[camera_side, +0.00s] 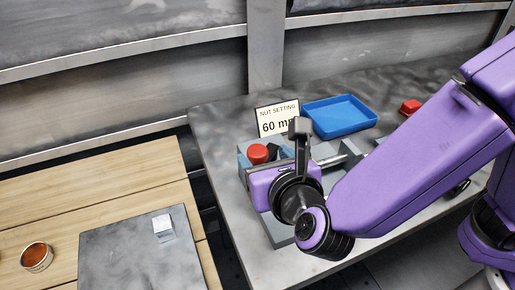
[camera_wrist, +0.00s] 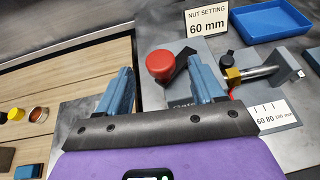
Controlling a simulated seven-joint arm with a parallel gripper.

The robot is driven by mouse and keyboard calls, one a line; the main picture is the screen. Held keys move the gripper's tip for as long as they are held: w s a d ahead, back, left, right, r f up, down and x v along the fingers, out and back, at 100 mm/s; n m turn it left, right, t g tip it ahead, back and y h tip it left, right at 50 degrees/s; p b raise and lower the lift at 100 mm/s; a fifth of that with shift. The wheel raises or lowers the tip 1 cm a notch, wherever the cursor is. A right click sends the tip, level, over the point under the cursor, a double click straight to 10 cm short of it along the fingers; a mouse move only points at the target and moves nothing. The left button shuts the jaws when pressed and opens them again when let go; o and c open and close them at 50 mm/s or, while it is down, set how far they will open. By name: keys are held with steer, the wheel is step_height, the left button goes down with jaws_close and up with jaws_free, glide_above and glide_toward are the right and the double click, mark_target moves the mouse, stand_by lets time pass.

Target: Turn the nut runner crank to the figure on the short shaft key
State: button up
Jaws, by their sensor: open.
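My gripper (camera_wrist: 160,66) is open, its two blue fingers on either side of a red round knob (camera_wrist: 160,65) on a dark crank arm (camera_wrist: 181,67). Whether they touch it is not clear. The knob also shows in the side view (camera_side: 257,153), beside my purple hand. A brass nut (camera_wrist: 232,75) sits on a metal shaft (camera_wrist: 260,73), left of the scale plate (camera_wrist: 275,114) marked 60, 80 and 100 mm. A sign (camera_wrist: 207,22) reads "NUT SETTING 60 mm". I cannot make out a separate short shaft key.
On the wooden bench at left are a dark plate (camera_side: 140,258) with a pale cube (camera_side: 163,228) and a round tin (camera_side: 37,257). A gap separates the benches.

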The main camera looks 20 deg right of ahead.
mark_target(257, 151)
steer(key=shift+x, duration=2.65)
jaws_close()
steer(key=shift+a, duration=0.1)
